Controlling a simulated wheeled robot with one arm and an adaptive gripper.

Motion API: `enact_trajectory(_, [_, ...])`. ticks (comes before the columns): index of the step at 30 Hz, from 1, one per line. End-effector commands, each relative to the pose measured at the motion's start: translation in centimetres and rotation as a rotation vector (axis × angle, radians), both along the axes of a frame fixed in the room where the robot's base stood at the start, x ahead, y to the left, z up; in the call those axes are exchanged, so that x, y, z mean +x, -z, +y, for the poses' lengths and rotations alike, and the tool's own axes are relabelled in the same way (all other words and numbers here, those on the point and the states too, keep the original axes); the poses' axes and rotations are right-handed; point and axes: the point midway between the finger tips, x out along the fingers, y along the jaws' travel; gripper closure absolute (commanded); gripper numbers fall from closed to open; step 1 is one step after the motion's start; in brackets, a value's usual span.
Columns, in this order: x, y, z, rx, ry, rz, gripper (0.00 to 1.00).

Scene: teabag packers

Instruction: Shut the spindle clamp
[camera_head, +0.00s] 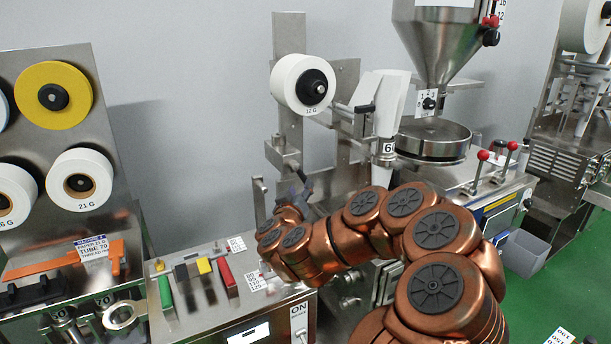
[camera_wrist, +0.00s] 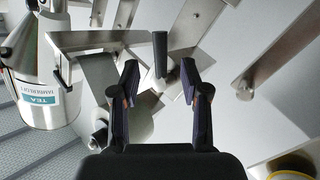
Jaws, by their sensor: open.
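My gripper (camera_head: 298,192) is open in the head view, low in front of the steel post that carries a white paper roll (camera_head: 290,82) marked 12 G. In the wrist view my two fingers (camera_wrist: 160,74) stand apart. A black lever (camera_wrist: 160,45) on a steel bracket shows between the fingertips, with a gap on both sides. It looks like the spindle clamp's handle, but I cannot be sure. I cannot tell how deep it lies between the fingers. In the head view a steel block (camera_head: 283,153) sits on the post just above my gripper.
A control box (camera_head: 190,295) with coloured switches stands below my gripper. A hopper (camera_head: 436,45) and red-knobbed levers (camera_head: 483,156) are to the right.

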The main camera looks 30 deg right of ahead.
Motion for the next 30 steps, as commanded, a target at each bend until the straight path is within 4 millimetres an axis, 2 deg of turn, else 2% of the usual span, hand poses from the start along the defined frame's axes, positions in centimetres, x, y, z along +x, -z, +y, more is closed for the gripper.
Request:
enact_trajectory(9, [2.9, -0.2, -2.9, 0.0, 0.002, 0.0, 0.54])
enact_trajectory(15, [4.3, -0.1, -4.0, 0.001, -0.002, 0.0, 0.54])
enact_trajectory(30, [4.8, -0.1, -4.6, 0.0, -0.002, -0.002, 0.55])
